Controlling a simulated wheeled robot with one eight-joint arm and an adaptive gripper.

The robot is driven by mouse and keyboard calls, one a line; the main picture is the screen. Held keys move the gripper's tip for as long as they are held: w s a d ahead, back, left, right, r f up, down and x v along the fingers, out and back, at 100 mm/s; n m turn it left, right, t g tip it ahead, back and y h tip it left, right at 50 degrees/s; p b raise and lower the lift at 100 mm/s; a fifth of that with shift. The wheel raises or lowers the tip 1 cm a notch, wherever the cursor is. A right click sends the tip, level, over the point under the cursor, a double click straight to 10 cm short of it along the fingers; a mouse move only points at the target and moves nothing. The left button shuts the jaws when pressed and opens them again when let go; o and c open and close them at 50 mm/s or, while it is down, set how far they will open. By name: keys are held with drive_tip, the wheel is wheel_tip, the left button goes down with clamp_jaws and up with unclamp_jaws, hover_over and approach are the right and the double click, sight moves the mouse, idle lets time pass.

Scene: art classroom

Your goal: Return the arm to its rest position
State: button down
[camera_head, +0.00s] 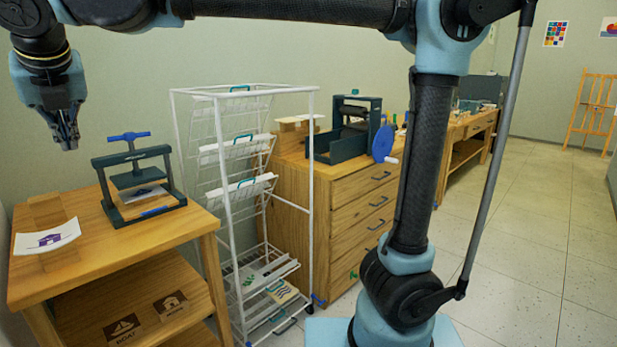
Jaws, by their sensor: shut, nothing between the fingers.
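My arm reaches from its base at lower right, up and across the top of the head view to the left. My gripper (66,138) hangs at the upper left, pointing down. Its fingers are together and hold nothing. It is in the air, above and to the left of a small dark screw press (139,183) with a blue handle, and apart from it. The press stands on a wooden table (190,224). A sheet with a purple house print (47,237) rests on a wooden stand left of the press.
A white wire drying rack (312,190) stands beside the table. Behind it, a wooden drawer cabinet (345,205) carries a roller press (345,143) with a blue wheel. Two dark blocks, boat (123,327) and house (170,303), lie on the lower shelf. Floor at right is clear.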

drive_tip(key=w+d+f+m+h, duration=0.1)
drive_tip(key=w+d+f+m, duration=0.2)
drive_tip(key=w+d+m, duration=0.35)
drive_tip(key=w+d+f+m+h, duration=0.25)
drive_tip(key=w+d, duration=0.45)
drive_tip(key=w, duration=0.5)
drive_tip(key=w+d+f+m+h, duration=0.1)
drive_tip(key=w+d+f+m, duration=0.35)
drive_tip(key=d, duration=0.45)
drive_tip(key=w+d+f+m, duration=0.4)
drive_tip(key=w+d+m, duration=0.15)
drive_tip(key=d, duration=0.45)
drive_tip(key=s+d+f+m+g+h, duration=0.1)
drive_tip(key=d+f+m, duration=0.5)
drive_tip(key=d, duration=0.3)
drive_tip(key=d+f+m+g, duration=0.1)
drive_tip(key=d+f+m, duration=0.4)
drive_tip(key=d+m, duration=0.3)
drive_tip(key=s+d+f+m+g, duration=0.1)
drive_tip(key=s+d+f+m, duration=0.8)
drive_tip(key=d+f+m, duration=0.2)
wheel_tip(320, 180, down, 2)
drive_tip(key=shift+s+d+g, duration=0.2)
drive_tip(key=shift+d+g, duration=0.1)
drive_tip(key=shift+d, duration=0.15)
